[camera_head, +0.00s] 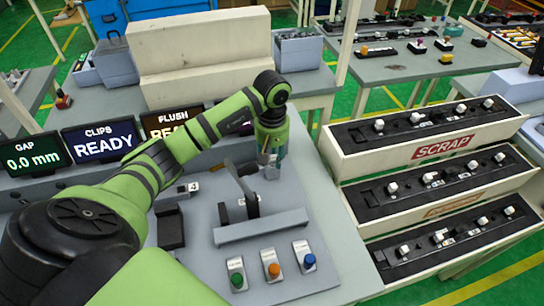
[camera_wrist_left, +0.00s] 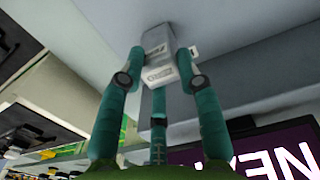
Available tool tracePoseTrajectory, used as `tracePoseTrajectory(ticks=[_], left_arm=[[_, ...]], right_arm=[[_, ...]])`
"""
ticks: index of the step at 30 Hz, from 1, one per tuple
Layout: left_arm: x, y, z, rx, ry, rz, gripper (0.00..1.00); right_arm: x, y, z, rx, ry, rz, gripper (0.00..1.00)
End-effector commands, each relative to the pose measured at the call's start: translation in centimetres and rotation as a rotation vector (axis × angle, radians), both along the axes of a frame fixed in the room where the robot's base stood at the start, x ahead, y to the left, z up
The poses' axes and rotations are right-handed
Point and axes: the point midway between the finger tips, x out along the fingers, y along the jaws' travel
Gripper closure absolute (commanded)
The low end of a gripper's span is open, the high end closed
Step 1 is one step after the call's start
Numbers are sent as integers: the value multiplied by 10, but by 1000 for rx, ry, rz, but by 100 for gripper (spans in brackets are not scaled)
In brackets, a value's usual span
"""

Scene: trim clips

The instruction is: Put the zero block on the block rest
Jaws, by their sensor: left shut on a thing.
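My left gripper (camera_head: 270,152) points down over the grey bench, just behind the grey fixture. Its teal fingers close around a grey block with a small label, likely the zero block (camera_wrist_left: 158,50), in the left wrist view. The block's far end is close to a pale grey surface; I cannot tell whether it touches. I cannot single out the block rest with certainty. My right gripper is not in view.
A grey fixture (camera_head: 262,226) with an upright dark arm stands in front of the gripper. Green, orange and blue buttons (camera_head: 272,265) lie nearer. Displays (camera_head: 100,138) stand at the left, one reading 0.0 mm.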

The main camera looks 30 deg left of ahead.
Motion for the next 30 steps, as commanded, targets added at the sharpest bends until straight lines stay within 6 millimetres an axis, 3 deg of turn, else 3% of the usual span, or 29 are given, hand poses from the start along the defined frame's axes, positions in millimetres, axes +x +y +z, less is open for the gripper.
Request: tracePoseTrajectory(ticks=[5, 6, 7, 8, 20, 30], left_arm=[[0, 0, -4, 2, -1, 0, 100], [0, 0, -3, 1, 0, 0, 57], [0, 0, -3, 1, 0, 0, 45], [0, 0, -3, 1, 0, 0, 42], [0, 0, 2, -1, 1, 0, 42], [1, 1, 72, 2, -3, 0, 42]], right_arm=[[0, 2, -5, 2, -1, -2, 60], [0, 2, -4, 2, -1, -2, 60], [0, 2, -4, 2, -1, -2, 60], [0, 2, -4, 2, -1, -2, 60], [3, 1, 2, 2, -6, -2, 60], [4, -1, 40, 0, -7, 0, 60]])
